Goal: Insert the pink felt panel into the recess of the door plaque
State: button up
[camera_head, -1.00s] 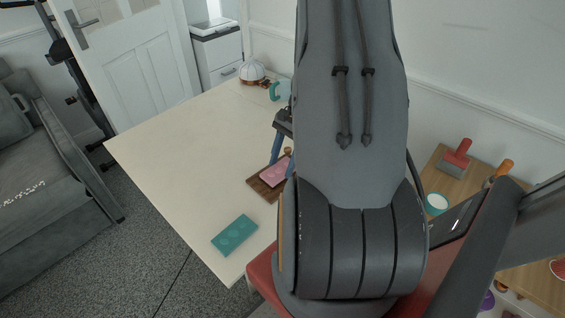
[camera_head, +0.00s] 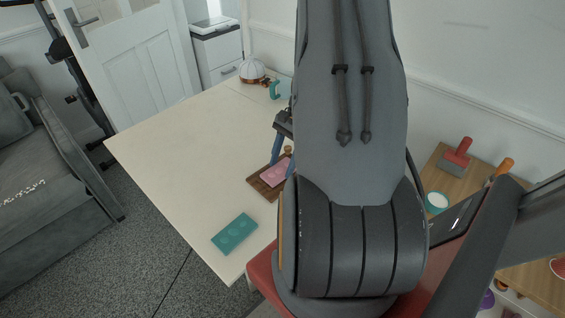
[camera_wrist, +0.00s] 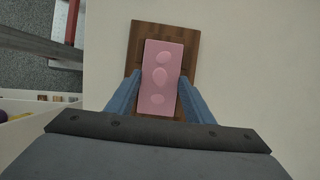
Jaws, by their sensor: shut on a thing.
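The pink felt panel (camera_wrist: 160,77) has oval raised shapes on its face. My gripper (camera_wrist: 160,78) is shut on its long sides, with one blue finger on each side. The brown wooden door plaque (camera_wrist: 139,35) lies on the table under the panel, with a wood border showing around it. The panel lies lengthwise along the plaque and looks nearly lined up with it. Whether it is in the recess or just above it I cannot tell. The panel (camera_head: 276,172) and plaque (camera_head: 263,189) also show in the head view, partly hidden by my arm.
A teal panel with oval shapes (camera_head: 234,234) lies near the table's front corner. A white-domed object (camera_head: 252,71) and a teal item (camera_head: 274,89) stand at the far end. The cream table (camera_head: 185,150) is clear left of the plaque.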

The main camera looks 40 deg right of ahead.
jog(key=shift+f, duration=0.15)
jog(key=o, duration=1.1)
jog(key=shift+b+v, duration=0.8)
jog(key=shift+v, duration=3.1)
jog(key=s+a+r+n+h, duration=0.1)
jog(key=a+r+n, duration=0.2)
jog(key=a+n, duration=0.3)
jog(key=a+r+n+h, duration=0.2)
jog(key=a+n, duration=0.4)
jog(key=a, duration=0.7)
jog(key=s+a+r+n+t+h, duration=0.1)
jog(key=a+r+n, duration=0.3)
jog(key=a, duration=0.5)
jog(key=shift+s+a+r+n, duration=0.2)
jog(key=shift+s+r+n, duration=0.1)
jog(key=shift+n, duration=0.7)
